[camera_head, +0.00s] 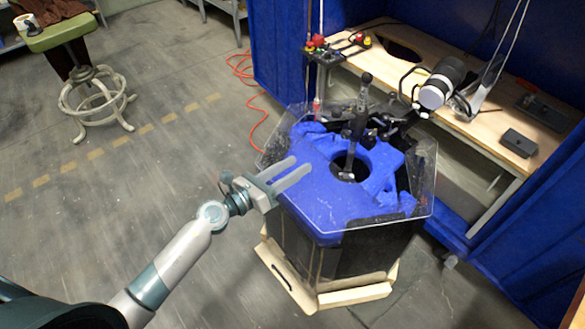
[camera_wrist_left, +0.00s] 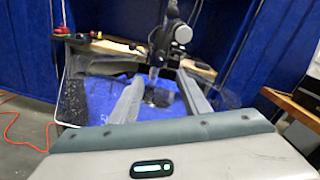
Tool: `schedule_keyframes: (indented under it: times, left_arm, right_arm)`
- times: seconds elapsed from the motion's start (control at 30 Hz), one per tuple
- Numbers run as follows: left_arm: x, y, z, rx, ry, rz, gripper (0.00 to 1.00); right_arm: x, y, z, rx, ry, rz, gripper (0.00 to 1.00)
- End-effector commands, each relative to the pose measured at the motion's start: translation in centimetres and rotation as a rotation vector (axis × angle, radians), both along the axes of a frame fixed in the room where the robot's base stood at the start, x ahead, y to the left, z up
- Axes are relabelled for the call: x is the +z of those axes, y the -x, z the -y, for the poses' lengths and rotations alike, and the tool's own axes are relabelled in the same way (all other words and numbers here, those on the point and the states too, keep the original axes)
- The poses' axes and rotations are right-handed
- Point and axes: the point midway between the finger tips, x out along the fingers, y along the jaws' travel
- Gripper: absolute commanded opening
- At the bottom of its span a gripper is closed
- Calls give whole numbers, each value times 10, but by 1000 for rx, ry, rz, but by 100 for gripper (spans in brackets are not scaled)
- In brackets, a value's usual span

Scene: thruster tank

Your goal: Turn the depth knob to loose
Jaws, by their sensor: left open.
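The thruster unit (camera_head: 358,122) stands upright over the round opening of the blue-topped tank (camera_head: 318,200). Its dark post drops into the opening, and a dark round end (camera_head: 366,78) tops it. The depth knob is too small to pick out among the dark parts. My left gripper (camera_head: 302,166) is open and empty over the tank's near left part, its fingers pointing toward the post and apart from it. In the left wrist view the post (camera_wrist_left: 156,72) shows beyond and between the open fingers (camera_wrist_left: 160,80). My right gripper is in neither view.
A clear sheet (camera_head: 425,185) with overhanging edges covers the tank top. A small panel with red knobs (camera_head: 325,52) stands behind the tank.

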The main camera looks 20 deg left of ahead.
Motion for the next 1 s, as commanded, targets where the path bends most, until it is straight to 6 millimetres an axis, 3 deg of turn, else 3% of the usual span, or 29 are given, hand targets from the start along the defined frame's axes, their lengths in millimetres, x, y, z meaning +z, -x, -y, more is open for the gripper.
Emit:
schedule_keyframes:
  times: [0.43, 0.77, 1.0]
  left_arm:
    - [-1, 1, -2, -1, -78, 51, 43]
    - [5, 8, -6, -2, -364, 265, 43]
    - [5, 8, -6, -1, -363, 265, 43]
  right_arm:
    - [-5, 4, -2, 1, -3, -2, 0]
    - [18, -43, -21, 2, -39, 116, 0]
    - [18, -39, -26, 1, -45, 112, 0]
